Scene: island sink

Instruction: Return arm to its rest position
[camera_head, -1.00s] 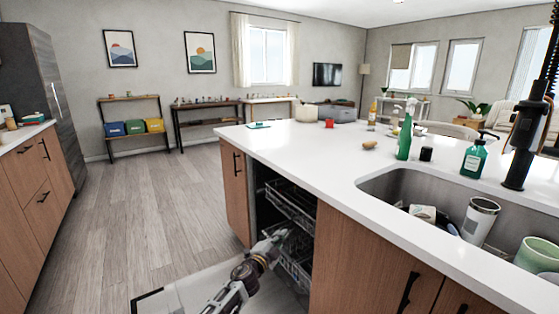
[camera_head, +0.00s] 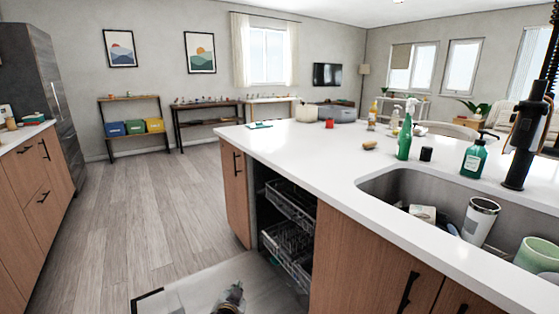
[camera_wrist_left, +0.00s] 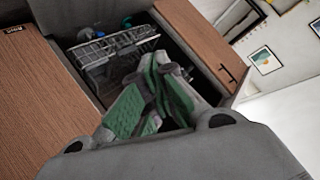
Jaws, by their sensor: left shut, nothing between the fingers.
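My left gripper (camera_head: 232,295) shows at the bottom edge of the head view, low above the lowered dishwasher door (camera_head: 190,291). In the left wrist view its green-padded fingers (camera_wrist_left: 155,98) are together with nothing between them. The dishwasher racks (camera_head: 287,247) are in the open bay to the right of the gripper, and the gripper is apart from them. A rack (camera_wrist_left: 115,45) also shows beyond the fingers in the wrist view. Most of the left arm is out of the head view. My right gripper is not in view.
The island counter (camera_head: 300,143) and its wooden cabinets stand to the right. The sink (camera_head: 400,182) holds a steel tumbler (camera_head: 480,220) and a green cup (camera_head: 538,256). Bottles stand behind it. The wooden floor (camera_head: 140,205) to the left is clear up to the left cabinets.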

